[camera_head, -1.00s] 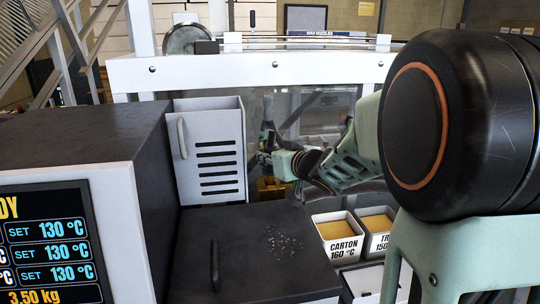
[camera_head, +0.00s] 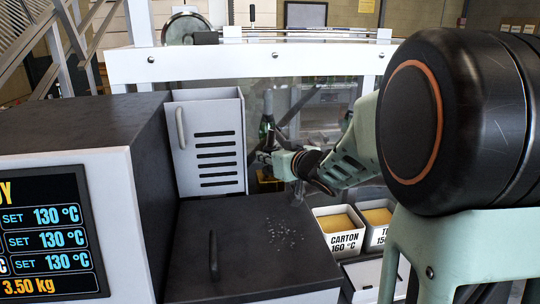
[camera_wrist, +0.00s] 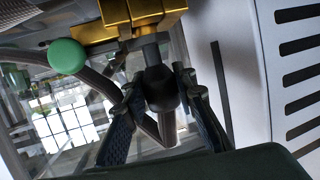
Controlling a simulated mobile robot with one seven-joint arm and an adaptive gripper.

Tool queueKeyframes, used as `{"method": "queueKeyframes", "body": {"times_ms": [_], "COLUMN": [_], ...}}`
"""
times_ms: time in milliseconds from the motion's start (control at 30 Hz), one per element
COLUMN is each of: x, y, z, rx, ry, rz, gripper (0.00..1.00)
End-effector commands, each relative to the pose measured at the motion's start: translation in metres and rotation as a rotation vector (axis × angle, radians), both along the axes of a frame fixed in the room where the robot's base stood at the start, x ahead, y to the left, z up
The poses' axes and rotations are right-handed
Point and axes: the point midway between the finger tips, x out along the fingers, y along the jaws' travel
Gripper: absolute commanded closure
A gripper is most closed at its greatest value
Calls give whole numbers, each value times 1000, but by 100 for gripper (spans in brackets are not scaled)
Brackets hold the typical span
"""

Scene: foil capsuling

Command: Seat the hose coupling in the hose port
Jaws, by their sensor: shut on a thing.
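My gripper (camera_wrist: 160,98) is shut on the black hose coupling (camera_wrist: 161,88), with one finger on each side. The coupling's narrow end points up in the wrist view at a brass block (camera_wrist: 130,14), which appears to carry the hose port. The end is close under the block; I cannot tell whether it touches. The port opening is hidden. A dark hose (camera_wrist: 105,82) curves behind the fingers. In the head view my gripper (camera_head: 268,156) is small and far, beside the white slotted box, and the coupling cannot be made out.
A green round knob (camera_wrist: 67,57) sits left of the brass block. The white slotted box (camera_head: 215,110) stands close beside my gripper; its slotted wall fills the right of the wrist view. A clear guard under a white beam (camera_head: 290,66) and glue trays (camera_head: 336,225) are nearby.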

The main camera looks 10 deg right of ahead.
Motion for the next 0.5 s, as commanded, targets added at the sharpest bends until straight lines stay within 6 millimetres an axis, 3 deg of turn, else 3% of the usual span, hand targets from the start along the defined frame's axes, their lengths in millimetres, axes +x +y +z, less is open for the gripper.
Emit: {"method": "queueKeyframes", "body": {"times_ms": [367, 400, 500], "x": [0, 0, 0], "y": [0, 0, 0], "z": [-10, -9, -9], "rx": [-1, 0, -1], "ry": [-1, -2, -1], "rz": [0, 0, 0], "gripper": [100, 72, 61]}}
